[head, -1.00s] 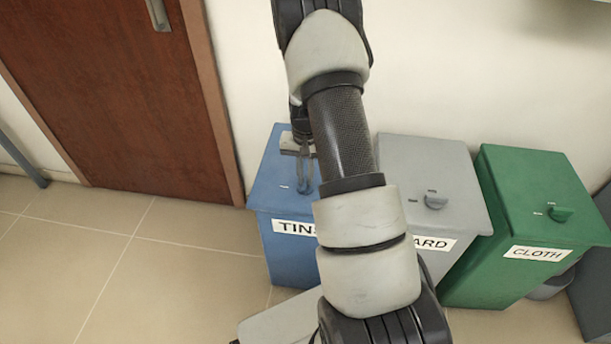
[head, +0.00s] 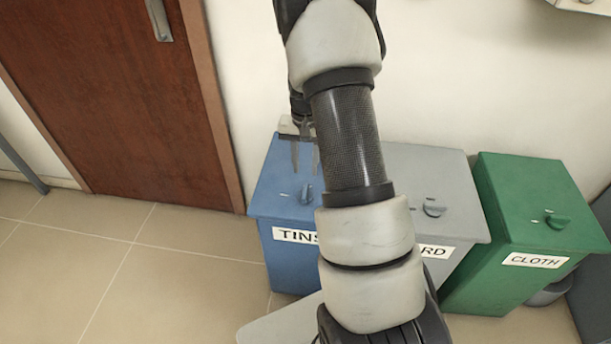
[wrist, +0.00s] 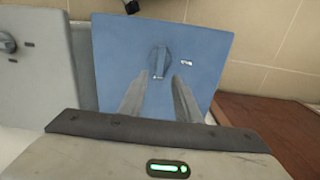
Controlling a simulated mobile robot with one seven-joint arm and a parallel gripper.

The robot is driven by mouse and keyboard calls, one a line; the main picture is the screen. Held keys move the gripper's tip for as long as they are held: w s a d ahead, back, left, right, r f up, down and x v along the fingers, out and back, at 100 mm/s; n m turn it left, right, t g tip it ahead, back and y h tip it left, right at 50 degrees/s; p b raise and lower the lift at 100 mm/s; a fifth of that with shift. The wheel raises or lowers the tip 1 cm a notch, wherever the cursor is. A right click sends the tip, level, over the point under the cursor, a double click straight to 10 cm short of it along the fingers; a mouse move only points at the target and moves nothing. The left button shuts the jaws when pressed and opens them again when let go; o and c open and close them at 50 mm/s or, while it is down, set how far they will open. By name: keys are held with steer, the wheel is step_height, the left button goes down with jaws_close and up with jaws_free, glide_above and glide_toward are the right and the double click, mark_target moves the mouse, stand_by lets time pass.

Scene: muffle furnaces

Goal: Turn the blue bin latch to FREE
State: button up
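The blue bin (head: 268,182) stands by the door, with a TINS label on its front. Its latch (head: 306,194) is a small blue knob on the lid, and it also shows in the wrist view (wrist: 161,62). The latch's raised bar lies roughly upright in the wrist picture. Small light marks sit beside it, too small to read. My gripper (head: 305,172) is above the lid, apart from the latch. In the wrist view its two fingers (wrist: 159,84) are spread and empty, with the latch showing beyond the gap between their tips.
A grey bin (head: 440,180) stands right of the blue one, partly hidden by my arm. A green CLOTH bin (head: 530,195) stands farther right. A brown door (head: 110,90) is at the left. The tiled floor (head: 150,270) at front left is clear.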

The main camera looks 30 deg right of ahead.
step_height(320, 180, up, 9)
steer(key=p, duration=0.1)
stand_by(0.7)
steer(key=s+a+r+n+t, duration=0.1)
steer(key=s+a+r, duration=0.15)
steer(key=r, duration=0.25)
steer(key=s+a+r+n+t, duration=0.1)
steer(key=a+r, duration=0.2)
steer(key=r, duration=0.2)
steer(key=s+a+r+n+t, duration=0.1)
steer(key=s+a+r+n, duration=0.2)
steer(key=s, duration=0.4)
steer(key=s+a+r+t, duration=0.2)
steer(key=s+a+r, duration=0.15)
steer(key=s, duration=0.35)
steer(key=s+a+r+n+t, duration=0.1)
steer(key=s+a+r+n, duration=0.2)
steer(key=s, duration=0.4)
step_height(320, 180, up, 17)
steer(key=m+p, duration=0.1)
steer(key=p, duration=1.5)
steer(key=shift+w+f, duration=0.15)
steer(key=shift+w, duration=0.05)
